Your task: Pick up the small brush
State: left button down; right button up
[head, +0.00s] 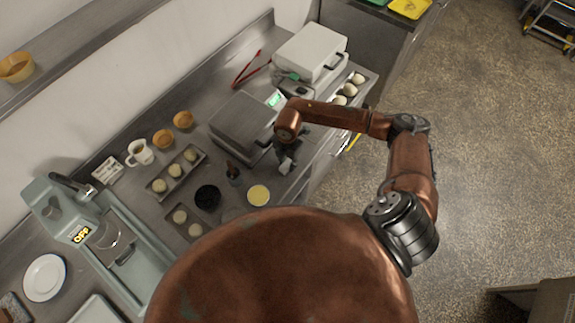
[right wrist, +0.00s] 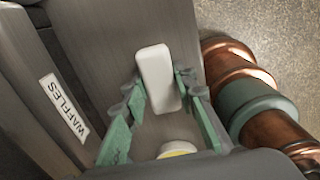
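My right gripper (head: 287,158) points down over the counter, in front of the grey waffle iron. A small white block-shaped piece (right wrist: 157,75) sits between its green-padded fingertips (right wrist: 161,92) in the right wrist view. This may be the small brush; I see no clear bristles. In the head view this white piece (head: 286,168) shows at the gripper's tip. The fingertips lie close along both its sides, but I cannot tell whether they press on it. I cannot tell whether it rests on the counter. My left gripper is not in view.
The waffle iron (head: 242,130) stands just left of my gripper; its WAFFLES label (right wrist: 64,107) shows in the wrist view. A yellow-filled bowl (head: 259,195), a dark bowl (head: 208,197) and a small dark item (head: 233,172) stand close by. Dough trays lie further left.

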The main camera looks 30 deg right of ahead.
aim_at(288, 163)
jog(key=c, duration=0.6)
jog(key=shift+r, duration=0.45)
notch_tip(288, 163, up, 2)
jog(key=shift+w+r+b, duration=0.1)
jog(key=shift+b, duration=0.55)
jog(key=s+a+r+b, duration=0.1)
jog(key=s+a+r, duration=0.4)
jog(key=s+a+r+b, duration=0.1)
jog(key=s+a+r, duration=0.3)
jog(key=s+r, duration=0.1)
jog(key=shift+s+a, duration=0.15)
jog(key=shift+a, duration=0.2)
